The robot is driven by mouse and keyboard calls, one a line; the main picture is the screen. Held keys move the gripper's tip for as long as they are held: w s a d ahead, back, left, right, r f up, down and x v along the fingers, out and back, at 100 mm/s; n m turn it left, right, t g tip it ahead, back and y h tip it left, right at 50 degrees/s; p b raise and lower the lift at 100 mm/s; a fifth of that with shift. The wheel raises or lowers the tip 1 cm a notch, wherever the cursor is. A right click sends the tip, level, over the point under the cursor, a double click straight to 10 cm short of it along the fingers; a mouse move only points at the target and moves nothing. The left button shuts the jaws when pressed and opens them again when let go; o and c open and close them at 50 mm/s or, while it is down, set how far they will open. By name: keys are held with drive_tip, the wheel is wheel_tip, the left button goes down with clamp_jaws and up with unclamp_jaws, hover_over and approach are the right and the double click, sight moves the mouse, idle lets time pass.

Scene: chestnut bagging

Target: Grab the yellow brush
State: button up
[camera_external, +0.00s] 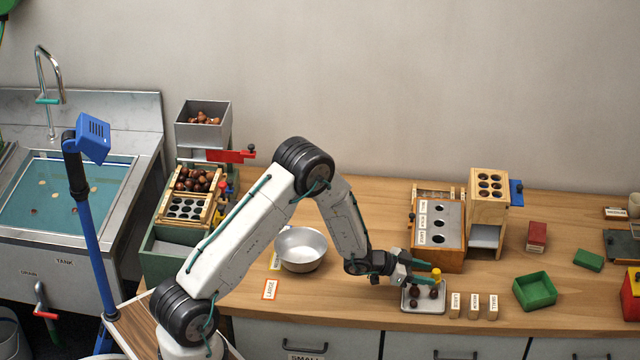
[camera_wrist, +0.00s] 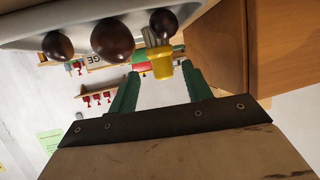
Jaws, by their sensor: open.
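The yellow brush (camera_external: 436,274) stands at the small pale tray (camera_external: 409,305) with dark chestnuts on it, near the front of the bench. In the wrist view the brush (camera_wrist: 161,66) shows its yellow handle and grey bristles, beside a chestnut (camera_wrist: 113,40). My gripper (camera_external: 424,279) is low over the tray, reaching in from the left. In the wrist view its green fingers (camera_wrist: 160,78) are spread, with the yellow handle in the gap between their tips. I cannot tell whether either finger touches it.
Three labelled blocks (camera_external: 473,305) stand just right of the tray. A wooden box with a holed metal top (camera_external: 452,228) is close behind. A green open tray (camera_external: 534,291) lies further right, and a metal bowl (camera_external: 301,250) is to the left.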

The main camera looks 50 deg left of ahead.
drive_tip(key=x, duration=0.5)
drive_tip(key=shift+w+d+r, duration=0.1)
drive_tip(key=shift+w+d, duration=0.05)
drive_tip(key=shift+w, duration=0.25)
drive_tip(key=c, duration=1.1)
